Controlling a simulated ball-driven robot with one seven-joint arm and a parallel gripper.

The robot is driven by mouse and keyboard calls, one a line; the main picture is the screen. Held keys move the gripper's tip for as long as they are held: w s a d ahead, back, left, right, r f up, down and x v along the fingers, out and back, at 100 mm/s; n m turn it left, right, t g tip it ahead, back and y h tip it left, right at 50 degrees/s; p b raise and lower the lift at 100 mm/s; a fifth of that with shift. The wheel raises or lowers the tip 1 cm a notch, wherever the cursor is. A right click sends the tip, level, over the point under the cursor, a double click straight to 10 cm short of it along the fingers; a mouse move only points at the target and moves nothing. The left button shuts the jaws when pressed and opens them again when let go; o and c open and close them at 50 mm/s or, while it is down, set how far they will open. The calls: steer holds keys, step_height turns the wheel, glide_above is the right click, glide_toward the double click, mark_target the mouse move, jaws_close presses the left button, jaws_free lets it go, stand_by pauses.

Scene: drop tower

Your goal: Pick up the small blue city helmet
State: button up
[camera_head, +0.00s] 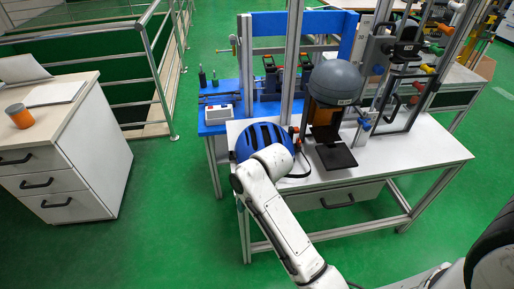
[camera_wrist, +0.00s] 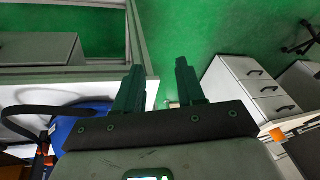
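The small blue city helmet (camera_head: 256,137) sits at the left front corner of the white workbench in the head view, with dark vents on its shell. My arm's white end covers its lower front part and hides my gripper there. In the wrist view my gripper (camera_wrist: 158,70) has two dark green fingers spread wide, with only floor and a bench edge between them. The helmet (camera_wrist: 68,128) shows at the lower left of the wrist view, outside the fingers, partly hidden by the gripper body. A black strap lies beside it.
A grey ball-shaped headform (camera_head: 336,82) on a stand is right of the helmet on the white workbench (camera_head: 420,155). A metal post (camera_head: 292,60) rises just behind the helmet. A white drawer cabinet (camera_head: 62,150) stands at left, with open green floor (camera_head: 165,210) between.

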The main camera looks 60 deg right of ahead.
steer(key=w+d+r+m, duration=0.1)
steer(key=w+d+r, duration=0.1)
steer(key=d, duration=0.4)
steer(key=w+d+r+m+t+h, duration=0.1)
steer(key=w+d+r, duration=0.1)
steer(key=d+r, duration=0.2)
steer(key=w+d+r+m, duration=0.1)
steer(key=d+r+m, duration=0.1)
steer(key=d, duration=0.7)
steer(key=shift+w+d+r+h+b, duration=0.15)
steer(key=shift+w+r+h+b, duration=0.2)
steer(key=shift+r, duration=0.5)
steer(key=m, duration=0.2)
glide_toward(271, 128)
steer(key=s+a+r, duration=0.1)
steer(key=shift+t+h, duration=0.3)
steer(key=shift+h, duration=0.05)
steer(key=x, duration=1)
steer(key=shift+d+b, duration=0.15)
steer(key=shift+b, duration=0.25)
steer(key=shift+c, duration=0.4)
jaws_close()
